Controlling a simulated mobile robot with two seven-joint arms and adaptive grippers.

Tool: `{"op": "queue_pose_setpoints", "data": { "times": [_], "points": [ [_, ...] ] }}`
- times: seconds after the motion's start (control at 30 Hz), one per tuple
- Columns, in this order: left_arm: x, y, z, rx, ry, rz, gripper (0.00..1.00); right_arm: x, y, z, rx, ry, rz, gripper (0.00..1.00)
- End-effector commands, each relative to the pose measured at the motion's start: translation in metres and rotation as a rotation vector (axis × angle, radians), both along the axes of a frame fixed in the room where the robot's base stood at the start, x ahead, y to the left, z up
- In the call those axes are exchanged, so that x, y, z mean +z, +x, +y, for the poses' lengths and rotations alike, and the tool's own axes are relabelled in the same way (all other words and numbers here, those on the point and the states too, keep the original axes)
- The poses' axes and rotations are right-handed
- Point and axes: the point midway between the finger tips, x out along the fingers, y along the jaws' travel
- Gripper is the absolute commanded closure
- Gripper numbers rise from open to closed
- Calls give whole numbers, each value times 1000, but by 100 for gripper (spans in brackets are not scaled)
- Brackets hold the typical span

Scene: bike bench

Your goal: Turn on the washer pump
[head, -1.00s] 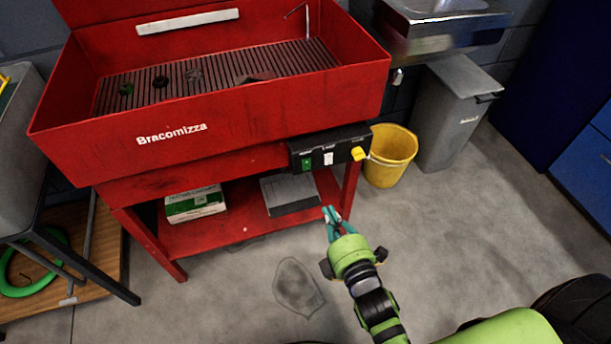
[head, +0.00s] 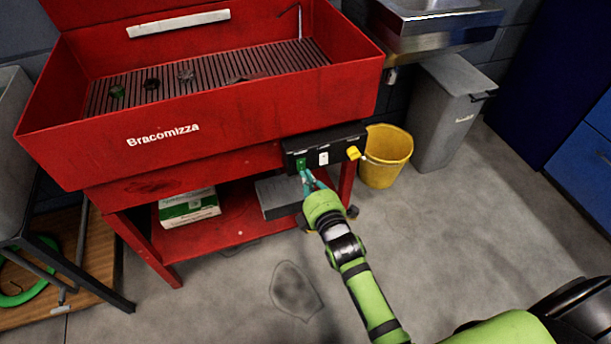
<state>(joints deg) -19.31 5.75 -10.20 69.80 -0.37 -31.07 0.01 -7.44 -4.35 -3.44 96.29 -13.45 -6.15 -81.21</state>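The red parts washer (head: 230,125) stands against the wall, its lid up and its slatted tray showing. A black control box (head: 334,141) is fixed to its front right. The box carries a green switch (head: 301,163), a white switch (head: 323,158) and a yellow knob (head: 353,153). My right gripper (head: 307,177) has teal fingers, with the tips just below or at the green switch. I cannot tell whether they touch it. The fingers look close together with nothing seen between them, but their gap is unclear. My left gripper is not in view.
A yellow bucket (head: 387,157) and a grey bin (head: 449,112) stand right of the washer. A white and green box (head: 188,208) and a grey box (head: 279,195) sit on the lower shelf (head: 226,231). The floor in front is clear.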

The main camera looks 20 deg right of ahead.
Motion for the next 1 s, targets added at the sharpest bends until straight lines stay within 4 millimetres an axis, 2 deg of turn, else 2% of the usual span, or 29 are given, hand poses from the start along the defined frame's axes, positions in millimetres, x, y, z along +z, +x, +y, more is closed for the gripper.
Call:
{"op": "queue_pose_setpoints", "data": {
  "times": [0.2, 0.57, 0.67, 0.7, 1.0],
  "points": [
    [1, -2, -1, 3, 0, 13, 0, -3, 16, 1, 0, 0, 0, 100],
    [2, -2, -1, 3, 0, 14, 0, -2, 17, 0, 0, 0, 1, 100],
    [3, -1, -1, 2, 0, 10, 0, -4, 22, 1, -1, -1, 0, 100],
    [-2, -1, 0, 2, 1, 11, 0, -7, 25, 1, -1, -2, -9, 100],
    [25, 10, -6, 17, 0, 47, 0, -9, 28, 0, -4, 3, -107, 100]
  ]
}}
